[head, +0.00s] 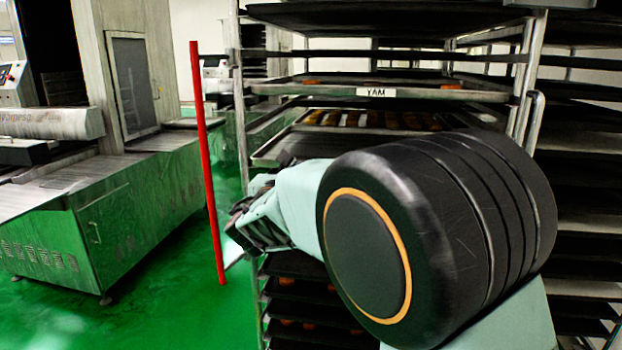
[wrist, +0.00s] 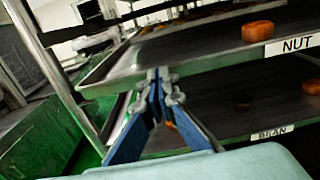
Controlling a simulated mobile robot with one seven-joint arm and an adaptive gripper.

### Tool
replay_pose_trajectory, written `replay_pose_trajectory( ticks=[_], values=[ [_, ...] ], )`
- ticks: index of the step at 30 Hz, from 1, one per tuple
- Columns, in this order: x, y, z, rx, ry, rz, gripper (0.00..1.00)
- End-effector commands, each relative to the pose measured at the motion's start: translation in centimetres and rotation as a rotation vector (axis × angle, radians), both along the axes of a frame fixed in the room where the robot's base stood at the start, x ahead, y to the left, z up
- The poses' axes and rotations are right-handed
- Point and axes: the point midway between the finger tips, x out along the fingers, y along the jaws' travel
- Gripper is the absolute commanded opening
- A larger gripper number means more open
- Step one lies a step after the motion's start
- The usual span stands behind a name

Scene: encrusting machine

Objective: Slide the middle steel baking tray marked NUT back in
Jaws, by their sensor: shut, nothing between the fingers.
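The steel tray marked NUT (wrist: 225,55) crosses the upper part of the wrist view, with its white label (wrist: 297,44) at right and orange pastries on it. In the head view, a tray with several pastries (head: 268,152) sits below the YAM tray and sticks out at the left; my arm hides its front and any label. My gripper (wrist: 160,74) is shut and empty, its blue fingers together with the tips at the NUT tray's front rim, near its left end. I cannot tell whether they touch it.
Rack posts (head: 530,75) frame the trays. A thin red pole (head: 207,165) stands left of my gripper. A steel machine (head: 120,205) stands further left, with green floor between.

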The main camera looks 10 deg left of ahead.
Motion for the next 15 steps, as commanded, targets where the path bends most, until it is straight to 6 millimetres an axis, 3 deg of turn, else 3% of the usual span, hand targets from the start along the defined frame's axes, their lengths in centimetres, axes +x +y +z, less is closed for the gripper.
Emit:
replay_pose_trajectory(
  ticks=[6, 15],
  values=[
    [2.1, -0.1, 0.0, -0.001, 0.000, 0.000, 0.00],
    [2.6, 0.0, 0.1, -0.001, -0.002, 0.001, 0.00]
  ],
)
